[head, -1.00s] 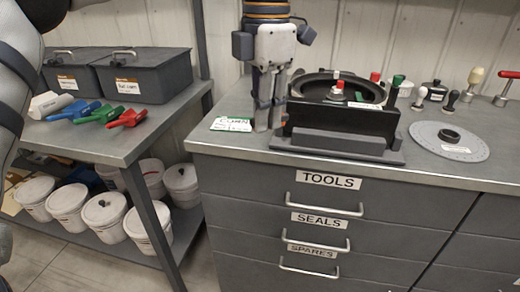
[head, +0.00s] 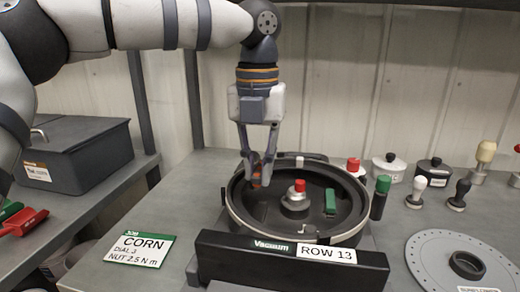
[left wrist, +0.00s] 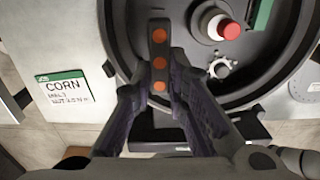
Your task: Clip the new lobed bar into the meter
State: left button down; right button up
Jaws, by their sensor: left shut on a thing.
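My left gripper (head: 260,176) points down inside the left part of the housing. It is shut on a dark bar with orange round spots, apparently the lobed bar (left wrist: 159,62); in the head view only a bit of orange shows between the fingers. Whether the bar touches the meter's floor cannot be told. My right gripper is not in view.
A black front plate labelled ROW 13 (head: 325,253) stands before the housing. A CORN card (head: 140,249) lies to the left. A grey disc (head: 425,250), jars and several knobbed tools stand right. A dark lidded bin (head: 80,150) is on the left bench.

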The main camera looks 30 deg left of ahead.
pick_arm(q)
jog(key=f, duration=0.2)
jog(key=f+b, duration=0.1)
jog(key=f, duration=0.1)
jog(key=shift+s, duration=0.25)
jog(key=shift+f, duration=0.95)
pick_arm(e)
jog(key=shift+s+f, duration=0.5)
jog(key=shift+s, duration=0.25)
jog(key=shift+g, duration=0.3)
pick_arm(q)
jog(key=shift+r, duration=0.1)
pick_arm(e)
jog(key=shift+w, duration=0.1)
pick_arm(q)
jog(key=shift+p, duration=0.4)
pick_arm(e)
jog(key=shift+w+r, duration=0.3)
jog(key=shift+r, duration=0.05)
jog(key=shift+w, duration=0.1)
